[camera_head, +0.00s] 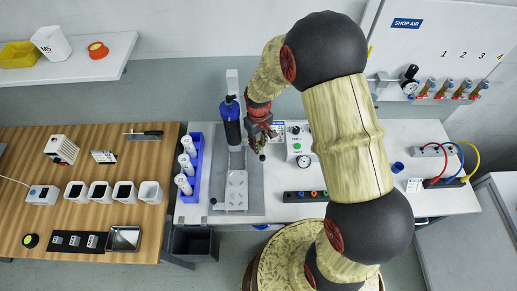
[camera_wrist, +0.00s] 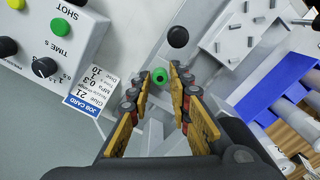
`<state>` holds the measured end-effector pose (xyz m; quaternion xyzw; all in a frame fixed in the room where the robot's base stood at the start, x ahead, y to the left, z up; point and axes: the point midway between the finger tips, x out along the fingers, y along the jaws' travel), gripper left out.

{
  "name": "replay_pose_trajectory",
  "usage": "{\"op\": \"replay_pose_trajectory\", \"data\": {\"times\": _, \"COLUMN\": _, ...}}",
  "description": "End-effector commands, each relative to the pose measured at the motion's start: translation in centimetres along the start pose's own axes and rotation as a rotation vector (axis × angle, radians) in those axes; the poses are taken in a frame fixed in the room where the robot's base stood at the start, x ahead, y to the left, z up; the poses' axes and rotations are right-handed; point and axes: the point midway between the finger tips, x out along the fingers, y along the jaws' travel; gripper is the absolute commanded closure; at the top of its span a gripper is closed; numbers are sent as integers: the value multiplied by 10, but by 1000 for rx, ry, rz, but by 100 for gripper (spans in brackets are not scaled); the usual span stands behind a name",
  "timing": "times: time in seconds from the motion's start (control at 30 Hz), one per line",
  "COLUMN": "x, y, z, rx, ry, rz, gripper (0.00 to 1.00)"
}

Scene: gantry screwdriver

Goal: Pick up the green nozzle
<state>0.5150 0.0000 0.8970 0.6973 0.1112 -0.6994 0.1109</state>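The green nozzle (camera_wrist: 159,76) shows in the wrist view as a small green round piece with a dark centre. It appears between the two fingertips of my gripper (camera_wrist: 159,72), with a narrow gap on each side. I cannot tell how far below the tips it is, or what supports it. In the head view my gripper (camera_head: 260,141) hangs over the grey mat beside the blue cylinder. I cannot make out the green nozzle there; the gripper hides that spot.
The blue cylinder (camera_head: 230,122) stands left of my gripper. A white fixture plate (camera_head: 236,190) is in front, and a black round piece (camera_wrist: 178,37) is near the nozzle. A controller box (camera_head: 299,146) stands right; a blue rack of white bottles (camera_head: 193,160) stands left.

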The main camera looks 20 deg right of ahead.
Motion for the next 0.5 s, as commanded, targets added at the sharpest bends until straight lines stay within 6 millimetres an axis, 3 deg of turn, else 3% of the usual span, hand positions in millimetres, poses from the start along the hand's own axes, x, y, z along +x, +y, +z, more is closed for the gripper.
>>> {"op": "replay_pose_trajectory", "data": {"times": 0.1, "x": 9, "y": 0, "z": -1, "rx": 0, "ry": 2, "rz": 1, "gripper": 80}}
{"op": "replay_pose_trajectory", "data": {"times": 0.3, "x": 9, "y": 0, "z": -1, "rx": 0, "ry": 2, "rz": 1, "gripper": 81}}
{"op": "replay_pose_trajectory", "data": {"times": 0.5, "x": 9, "y": 0, "z": -1, "rx": 0, "ry": 2, "rz": 1, "gripper": 92}}
